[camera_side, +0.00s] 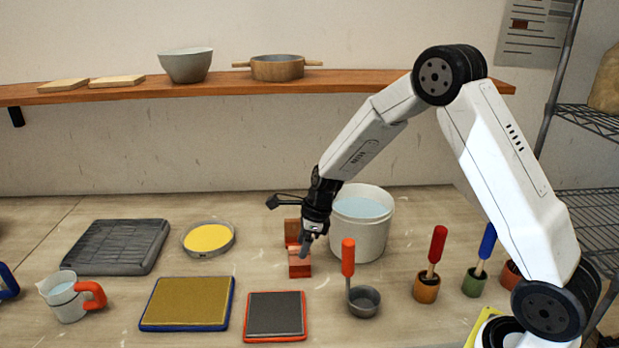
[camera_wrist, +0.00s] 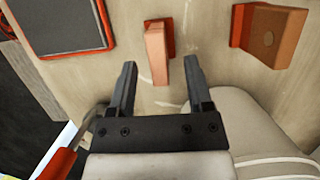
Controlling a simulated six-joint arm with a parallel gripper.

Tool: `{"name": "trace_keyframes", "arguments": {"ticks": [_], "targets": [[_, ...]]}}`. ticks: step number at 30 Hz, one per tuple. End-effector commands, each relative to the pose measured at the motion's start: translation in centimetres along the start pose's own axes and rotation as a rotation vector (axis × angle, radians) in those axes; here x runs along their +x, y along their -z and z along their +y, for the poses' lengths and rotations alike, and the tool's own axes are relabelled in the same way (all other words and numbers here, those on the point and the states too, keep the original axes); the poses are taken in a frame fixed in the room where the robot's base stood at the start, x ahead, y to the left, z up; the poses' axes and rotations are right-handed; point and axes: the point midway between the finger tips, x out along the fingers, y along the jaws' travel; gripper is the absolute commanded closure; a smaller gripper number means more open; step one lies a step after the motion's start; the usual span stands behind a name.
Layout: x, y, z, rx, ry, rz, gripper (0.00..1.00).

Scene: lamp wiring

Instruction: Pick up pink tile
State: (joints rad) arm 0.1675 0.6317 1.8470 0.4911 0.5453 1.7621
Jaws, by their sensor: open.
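The pink tile (camera_wrist: 157,56) stands against a small red holder (camera_wrist: 168,36) in the wrist view. In the side view the red holder (camera_side: 300,270) sits on the table just under my gripper, and the pink tile is mostly hidden there by the fingers. My gripper (camera_side: 304,250) points down at it. In the wrist view my gripper (camera_wrist: 160,68) is open, one finger on each side of the tile's near end, with gaps at both sides. Nothing is held. How deep the fingers reach around the tile I cannot tell.
A second red holder with a brownish tile (camera_wrist: 266,42) stands close by. A white bucket of water (camera_side: 362,240) stands right behind my gripper. A red-handled ladle (camera_side: 348,258) stands at the right. A red-rimmed dark tray (camera_side: 275,315) lies at the front.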

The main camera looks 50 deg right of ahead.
Motion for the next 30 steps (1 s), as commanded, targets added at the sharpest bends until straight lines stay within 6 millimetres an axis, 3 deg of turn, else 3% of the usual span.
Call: {"name": "trace_keyframes", "arguments": {"ticks": [12, 30], "targets": [[4.0, -0.2, 0.2, -0.001, -0.001, 0.001, 0.35], [4.3, -0.2, 0.1, -0.001, 0.001, 0.000, 0.35]]}}
